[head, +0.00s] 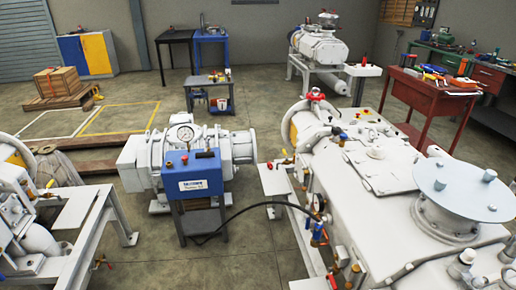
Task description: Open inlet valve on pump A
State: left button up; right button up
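A grey-white pump (240,148) with a round gauge (181,134) stands on the floor in the middle, behind a blue box (193,174) with a white label too small to read. A large white pump machine (360,215) fills the right side. It carries a red handle (316,95) on top at its far end and small brass-and-blue valves (318,232) with a gauge on its near side. Part of another machine (12,215) shows at the left edge. I cannot tell which is pump A or which valve is its inlet. Neither of my grippers is in view.
A black hose (240,212) runs from the blue box's stand to the right machine. White frames stand at left (100,215) and right. A small tool cart (210,90), a red workbench (428,98) and a pallet with a box (60,82) stand farther back. Open floor (245,262) lies between the machines.

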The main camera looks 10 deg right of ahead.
aim_at(308, 218)
jog(key=i+j+z, duration=0.25)
jog(key=j, duration=0.4)
jog(key=i+j+z, duration=0.3)
jog(key=j, duration=0.4)
jog(key=i+j+z, duration=0.15)
jog(key=j, duration=0.25)
jog(key=i+j+z, duration=0.1)
jog(key=j, duration=0.3)
jog(key=i, duration=0.1)
